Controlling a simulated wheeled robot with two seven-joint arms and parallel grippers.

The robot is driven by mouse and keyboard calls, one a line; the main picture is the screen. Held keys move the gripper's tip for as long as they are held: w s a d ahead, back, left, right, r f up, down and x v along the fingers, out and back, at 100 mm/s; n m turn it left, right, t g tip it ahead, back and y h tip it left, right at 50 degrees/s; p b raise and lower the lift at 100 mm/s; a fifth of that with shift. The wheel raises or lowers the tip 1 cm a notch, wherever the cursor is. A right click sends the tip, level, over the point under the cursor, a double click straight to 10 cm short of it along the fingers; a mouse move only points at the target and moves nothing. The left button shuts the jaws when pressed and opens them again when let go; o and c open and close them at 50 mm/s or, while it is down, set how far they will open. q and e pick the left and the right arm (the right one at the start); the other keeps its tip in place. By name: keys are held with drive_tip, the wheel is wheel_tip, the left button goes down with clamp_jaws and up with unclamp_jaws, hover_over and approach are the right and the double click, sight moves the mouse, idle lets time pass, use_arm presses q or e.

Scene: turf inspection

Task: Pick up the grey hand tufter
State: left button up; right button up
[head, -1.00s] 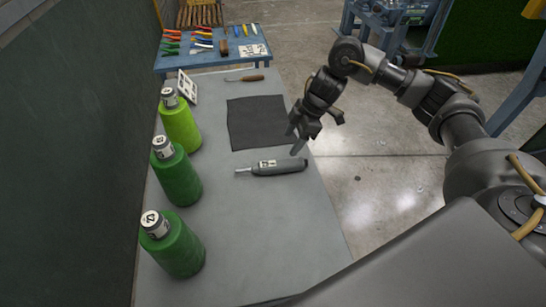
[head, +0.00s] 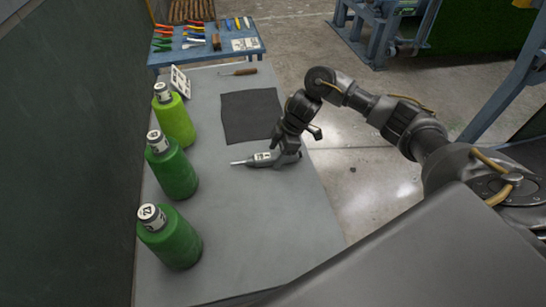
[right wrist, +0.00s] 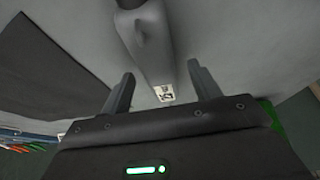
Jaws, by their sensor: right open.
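The grey hand tufter (head: 262,158) lies on the grey table, its thin metal tip pointing left in the head view. My right gripper (head: 284,155) is low over the tufter's right half and hides part of it. In the right wrist view the tufter's grey body (right wrist: 150,45), with a small printed label, runs between the two open fingers of my right gripper (right wrist: 161,72). The jaws are apart, with a gap visible at the sides of the body. My left gripper is not in view.
Three green bottle-shaped items (head: 174,168) stand along the table's left side. A dark mat (head: 250,115) lies beyond the tufter, and a wooden-handled tool (head: 240,71) lies farther back. A blue bench (head: 170,58) holds several coloured tools. The table's front (head: 265,235) is clear.

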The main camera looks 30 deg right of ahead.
drive_tip(key=shift+w+a+f, duration=0.1)
drive_tip(key=shift+a+f, duration=0.15)
drive_tip(key=shift+f, duration=0.45)
drive_tip(key=shift+c, duration=0.3)
drive_tip(key=c, duration=1.2)
